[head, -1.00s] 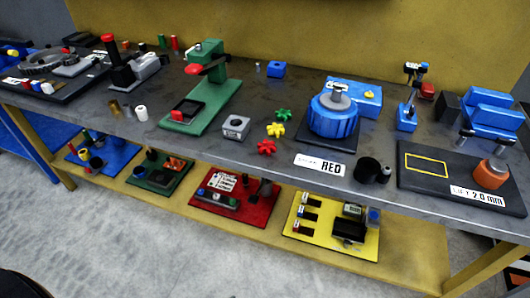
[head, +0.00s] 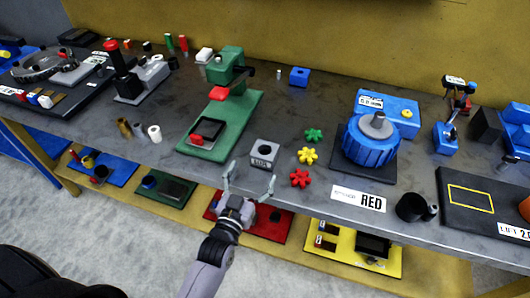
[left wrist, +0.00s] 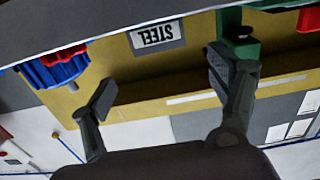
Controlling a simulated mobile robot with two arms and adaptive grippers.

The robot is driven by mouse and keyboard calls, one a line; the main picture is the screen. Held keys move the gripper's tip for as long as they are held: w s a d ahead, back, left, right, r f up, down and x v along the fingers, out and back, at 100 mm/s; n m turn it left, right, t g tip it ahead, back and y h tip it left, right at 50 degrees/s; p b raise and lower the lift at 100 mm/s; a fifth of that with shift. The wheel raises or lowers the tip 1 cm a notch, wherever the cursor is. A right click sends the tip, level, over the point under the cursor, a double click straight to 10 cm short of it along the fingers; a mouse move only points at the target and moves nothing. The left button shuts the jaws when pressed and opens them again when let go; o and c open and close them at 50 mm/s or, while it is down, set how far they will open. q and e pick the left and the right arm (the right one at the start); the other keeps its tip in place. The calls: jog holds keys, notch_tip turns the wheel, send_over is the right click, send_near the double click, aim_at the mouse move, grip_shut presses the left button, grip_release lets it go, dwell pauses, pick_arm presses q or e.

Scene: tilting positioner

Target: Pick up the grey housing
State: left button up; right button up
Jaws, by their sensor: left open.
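The grey housing (head: 264,152), a small block with a round opening on top, sits upright near the front edge of the bench, between the green press and the coloured star-shaped knobs. My left gripper (head: 249,178) is open and empty, just in front of the housing and apart from it, with its fingers pointing toward it. In the left wrist view the housing (left wrist: 158,36) shows its face labelled STEEL upside down, beyond and between the open fingers (left wrist: 162,80). My right gripper is not in view.
The green press (head: 220,130) stands left of the housing. Green, yellow (head: 308,155) and red (head: 300,178) knobs lie close on its right. The blue round positioner (head: 371,143) and a RED label plate (head: 358,196) are farther right. A lower shelf with coloured trays runs below.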

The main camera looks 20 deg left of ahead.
aim_at(261, 159)
pick_arm(q)
jog(key=w, duration=0.3)
jog(key=shift+w, duration=0.35)
jog(key=shift+w+p, duration=0.4)
jog(key=shift+w, duration=0.05)
jog(key=w, duration=0.1)
jog(key=w+p, duration=0.1)
jog(key=w, duration=0.1)
jog(key=shift+w+f, duration=0.2)
jog(key=shift+w, duration=0.1)
jog(key=shift+w+d+f, duration=0.1)
jog(key=shift+w, duration=0.35)
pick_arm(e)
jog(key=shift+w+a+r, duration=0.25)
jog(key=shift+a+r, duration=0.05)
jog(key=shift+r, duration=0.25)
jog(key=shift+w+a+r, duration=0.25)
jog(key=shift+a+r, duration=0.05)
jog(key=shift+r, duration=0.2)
pick_arm(q)
jog(key=shift+s, duration=0.1)
jog(key=c, duration=0.8)
grip_shut()
jog(key=shift+r, duration=0.25)
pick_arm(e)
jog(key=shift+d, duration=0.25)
